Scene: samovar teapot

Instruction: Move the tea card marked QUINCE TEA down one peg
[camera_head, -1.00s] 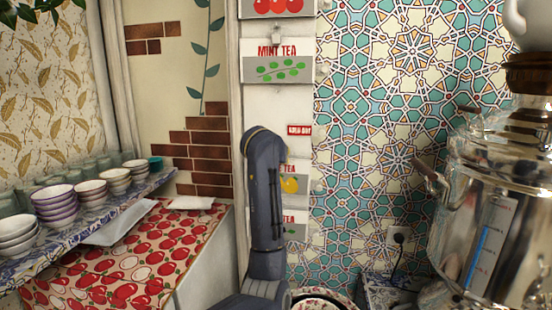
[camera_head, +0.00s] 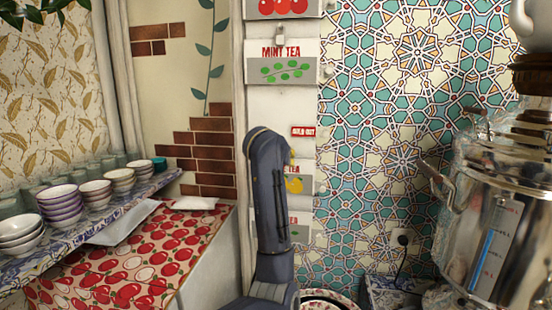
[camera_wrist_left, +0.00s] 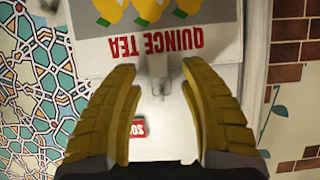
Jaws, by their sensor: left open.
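The QUINCE TEA card (camera_head: 293,186) hangs on the white board, partly hidden behind my left arm in the head view. In the left wrist view the card (camera_wrist_left: 150,20) appears upside down, with yellow fruit and red lettering. My left gripper (camera_wrist_left: 158,78) is open, its yellow fingers spread on either side of the peg or clip (camera_wrist_left: 158,70) at the card's lettered edge. The fingers hold nothing. In the head view the left gripper (camera_head: 290,156) is mostly hidden behind my own arm. My right gripper is not in view.
The MINT TEA card (camera_head: 281,72) hangs above, with a red SOLD OUT tag (camera_head: 303,131) between. Another TEA card (camera_head: 300,226) hangs below, mostly hidden by my arm. A samovar (camera_head: 495,220) stands at the right. Stacked bowls (camera_head: 60,204) line the left shelf.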

